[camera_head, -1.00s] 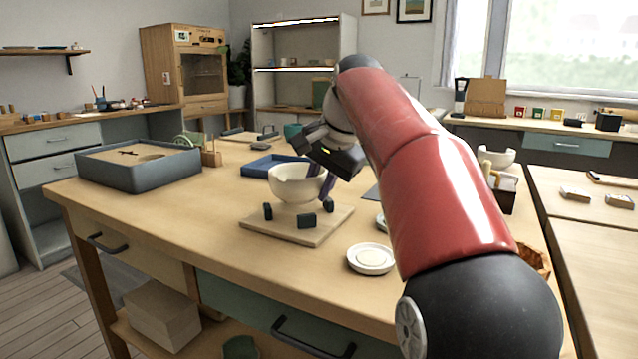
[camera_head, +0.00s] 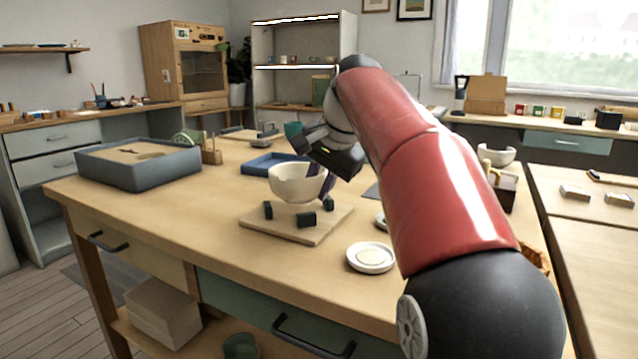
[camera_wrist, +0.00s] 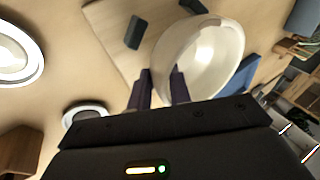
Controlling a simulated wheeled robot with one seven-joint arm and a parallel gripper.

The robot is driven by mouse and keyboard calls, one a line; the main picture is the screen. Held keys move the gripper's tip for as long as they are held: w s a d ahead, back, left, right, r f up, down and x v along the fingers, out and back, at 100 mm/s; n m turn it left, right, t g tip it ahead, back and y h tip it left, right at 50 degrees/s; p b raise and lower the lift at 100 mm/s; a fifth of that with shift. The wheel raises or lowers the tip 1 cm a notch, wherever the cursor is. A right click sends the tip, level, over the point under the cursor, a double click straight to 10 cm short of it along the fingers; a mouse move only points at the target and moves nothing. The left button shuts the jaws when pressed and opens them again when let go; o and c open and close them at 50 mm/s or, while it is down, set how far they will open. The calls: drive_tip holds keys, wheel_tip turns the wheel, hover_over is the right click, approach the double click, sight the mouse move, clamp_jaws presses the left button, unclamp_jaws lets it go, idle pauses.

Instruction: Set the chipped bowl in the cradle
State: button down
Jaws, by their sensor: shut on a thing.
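The chipped bowl (camera_head: 296,184) is cream-white and upright, with a notch in its rim. It is at or just above the cradle, a pale square board (camera_head: 292,230) with several dark pegs around the bowl's foot. I cannot tell whether the bowl touches the board. My gripper (camera_head: 328,180) is shut on the bowl's right side wall. In the wrist view the bowl (camera_wrist: 205,60) lies against my dark purple fingers (camera_wrist: 162,88), and part of the board (camera_wrist: 115,40) with two dark pegs shows beyond. The bowl's underside is hidden.
A small white dish (camera_head: 370,257) sits right of the cradle near the table's front edge. A blue tray (camera_head: 262,164) lies behind the bowl. A grey sandbox (camera_head: 138,170) stands at the left. The tabletop left of the cradle is clear.

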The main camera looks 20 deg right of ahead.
sight(319, 174)
drive_tip(key=shift+f+b, duration=0.7)
drive_tip(key=shift+f, duration=0.75)
idle(1.3)
drive_tip(key=c, duration=0.9)
unclamp_jaws()
drive_tip(key=shift+o, duration=0.9)
drive_tip(key=shift+f, duration=0.1)
drive_tip(key=shift+r+p, duration=3.15)
